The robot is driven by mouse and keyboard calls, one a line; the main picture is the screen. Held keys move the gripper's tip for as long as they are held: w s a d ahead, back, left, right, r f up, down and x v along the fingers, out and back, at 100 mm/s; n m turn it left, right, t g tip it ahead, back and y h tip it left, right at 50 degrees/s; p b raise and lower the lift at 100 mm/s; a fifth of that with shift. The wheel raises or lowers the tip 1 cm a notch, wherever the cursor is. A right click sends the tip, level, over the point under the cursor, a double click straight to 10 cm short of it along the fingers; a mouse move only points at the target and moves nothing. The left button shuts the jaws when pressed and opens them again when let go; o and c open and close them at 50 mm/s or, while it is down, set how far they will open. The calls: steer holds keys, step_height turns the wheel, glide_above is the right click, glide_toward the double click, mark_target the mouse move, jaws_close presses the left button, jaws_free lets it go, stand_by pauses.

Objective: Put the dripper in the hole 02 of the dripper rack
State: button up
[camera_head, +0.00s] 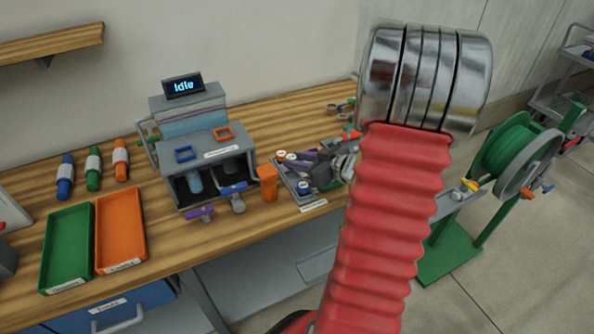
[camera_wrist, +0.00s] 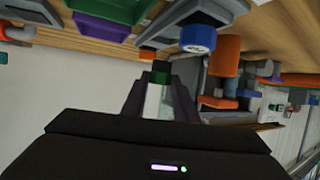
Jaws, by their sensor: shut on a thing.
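My gripper (camera_wrist: 158,98) shows in the wrist view with its dark fingers shut on a small pale piece with a green end (camera_wrist: 160,73). This looks like the dripper; it is partly hidden between the fingers. In the head view, my red arm covers much of the right side, and I cannot make out the dripper there. A grey labelled tray (camera_head: 312,200) with several small parts stands at the bench's front edge, left of my arm. I cannot tell whether it is the dripper rack. No hole 02 marking is readable in either view.
A grey machine (camera_head: 205,145) with an "Idle" screen stands on the bench, with an orange cup (camera_head: 267,184) beside it. Green (camera_head: 67,248) and orange (camera_head: 121,230) trays lie at left. A blue-and-white round part (camera_wrist: 198,38) is near my fingers. A green hose reel (camera_head: 512,150) stands at right.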

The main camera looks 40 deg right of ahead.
mark_target(297, 178)
steer(key=shift+f, duration=2.05)
steer(key=o, duration=1)
steer(key=shift+f, duration=0.1)
steer(key=shift+s+r, duration=0.2)
steer(key=v, duration=1.1)
steer(key=shift+s+r, duration=0.1)
steer(key=shift+s, duration=0.2)
steer(key=shift+w, duration=0.1)
